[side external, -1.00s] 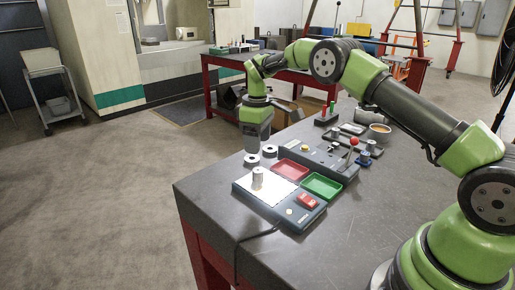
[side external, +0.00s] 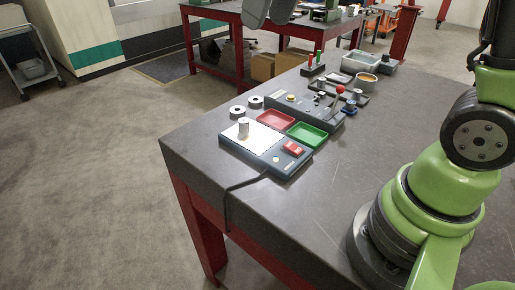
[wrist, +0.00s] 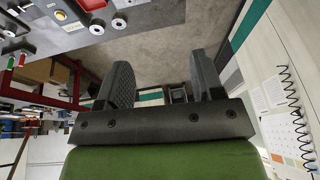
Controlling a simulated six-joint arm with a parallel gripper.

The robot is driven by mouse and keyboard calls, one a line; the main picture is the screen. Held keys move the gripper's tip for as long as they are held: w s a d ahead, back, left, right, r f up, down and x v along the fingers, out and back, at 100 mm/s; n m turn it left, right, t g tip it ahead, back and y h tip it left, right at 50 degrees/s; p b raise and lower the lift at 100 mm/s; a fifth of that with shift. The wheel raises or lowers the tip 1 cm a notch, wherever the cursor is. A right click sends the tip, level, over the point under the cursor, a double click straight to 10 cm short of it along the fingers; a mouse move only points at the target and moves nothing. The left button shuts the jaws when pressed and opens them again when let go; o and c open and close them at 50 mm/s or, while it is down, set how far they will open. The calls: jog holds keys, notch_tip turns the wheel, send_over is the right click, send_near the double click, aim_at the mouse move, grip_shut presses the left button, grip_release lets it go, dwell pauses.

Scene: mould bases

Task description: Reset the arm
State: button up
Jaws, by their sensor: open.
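My gripper (side external: 269,12) shows at the top edge of the side view, raised high with only its fingers in the picture. In the wrist view my gripper (wrist: 160,80) has its two dark fingers wide apart with nothing between them. A metal cylinder (side external: 243,127) stands upright on the white plate (side external: 233,137) of a grey-blue base unit (side external: 281,170). A red tray (side external: 275,119) and a green tray (side external: 306,134) sit beside the plate. Two ring-shaped pieces (side external: 237,111) (side external: 256,102) lie on the table behind it.
A cable (side external: 240,186) hangs over the front edge. Another red-framed table (side external: 215,13) stands behind.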

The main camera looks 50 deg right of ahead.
jog(key=s+a+m+t+y, duration=0.1)
jog(key=s+a+m+t, duration=0.2)
jog(key=s, duration=1.4)
jog(key=shift+f+m, duration=0.3)
jog(key=shift+m, duration=0.3)
